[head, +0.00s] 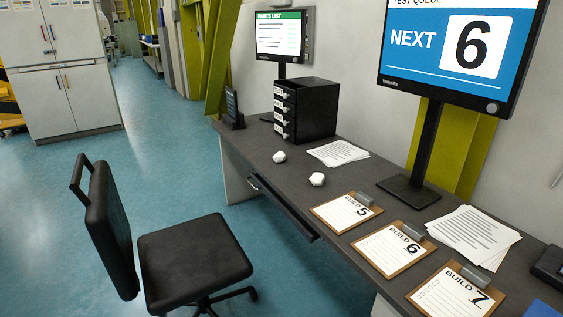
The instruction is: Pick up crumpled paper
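Two small white crumpled paper balls lie on the dark grey desk (330,174). One crumpled paper (279,157) is near the front edge, in front of the black drawer unit. Neither of my grippers shows in the head view.
A black office chair (195,262) stands in front of the desk. Clipboards (391,250), paper stacks (338,153) (473,232), a black drawer unit (306,108) and two monitors (449,45) (280,35) occupy the desk. Blue floor (180,150) is open left of it.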

